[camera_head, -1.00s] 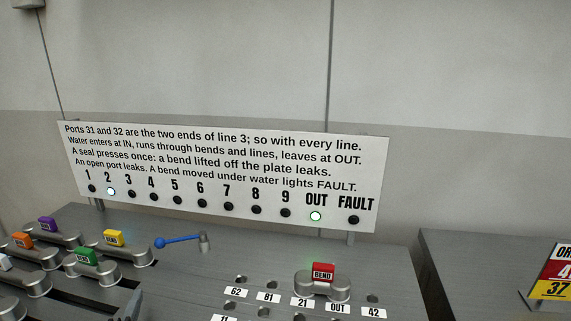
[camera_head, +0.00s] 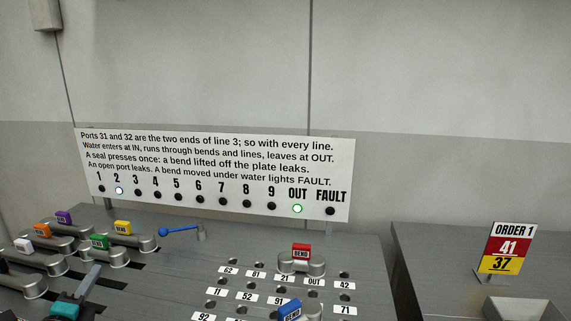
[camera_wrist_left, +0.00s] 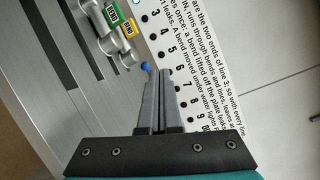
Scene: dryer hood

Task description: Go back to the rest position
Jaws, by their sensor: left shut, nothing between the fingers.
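My left gripper (camera_head: 96,268) is at the lower left of the head view, its grey fingers together with nothing between them and its teal body at the bottom edge. It is over the left part of the grey bench, near the racked bends. The left wrist view shows the closed fingers (camera_wrist_left: 160,72) pointing towards the sign panel, the blue-handled lever tip close to them in the picture. My right gripper is not in view.
The sign panel (camera_head: 215,180) has lamps 2 and OUT lit. Bends with coloured tags, such as the green one (camera_head: 99,241), lie left. A red bend (camera_head: 301,262) and a blue bend (camera_head: 290,309) sit among the ports. The blue lever (camera_head: 180,231) stands behind. An order card (camera_head: 507,248) and tray (camera_head: 525,309) are right.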

